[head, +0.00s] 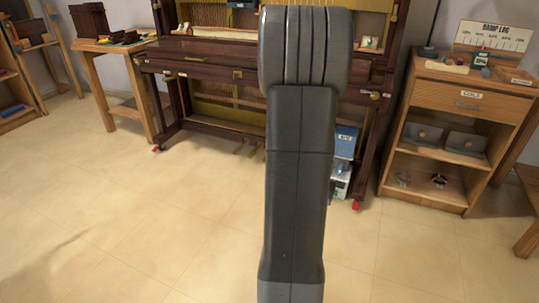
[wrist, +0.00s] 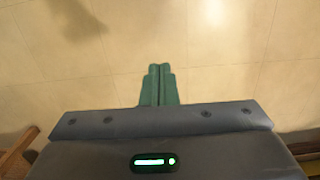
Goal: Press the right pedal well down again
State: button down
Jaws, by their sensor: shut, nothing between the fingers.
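The upright piano (head: 205,65) stands against the far wall in the head view, its front opened up. Small pedals (head: 245,149) show low at its base, just left of my arm. They are small, and my arm may hide part of the row, so I cannot tell for sure which one is the right pedal or how far down it is. My gripper (wrist: 160,68) shows in the wrist view with its two green fingers together and empty over bare floor. No pedal shows in the wrist view. The head view does not show the gripper's fingertips.
A wooden shelf unit (head: 456,88) stands right of the piano. A wooden side table (head: 100,45) stands to its left. Blue and white items (head: 343,160) sit by the piano's right leg. The tiled floor (head: 150,220) in front is clear. A wooden piece (wrist: 15,160) shows at the wrist view's lower left.

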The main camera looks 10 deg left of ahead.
jog(key=w+a+f+m+b, duration=0.2)
jog(key=w+f+b, duration=0.1)
jog(key=w+f, duration=1.25)
jog(key=w+a+f+m+b, duration=0.1)
jog(key=w+f, duration=0.4)
jog(key=f, duration=0.5)
jog(key=w+a+f+m+b, duration=0.1)
jog(key=w+f, duration=0.3)
jog(key=f, duration=0.7)
jog(key=shift+w+a+f+m+y+b, duration=0.2)
jog(key=shift+w+a+m+y+b, duration=0.1)
jog(key=shift+w+b, duration=0.1)
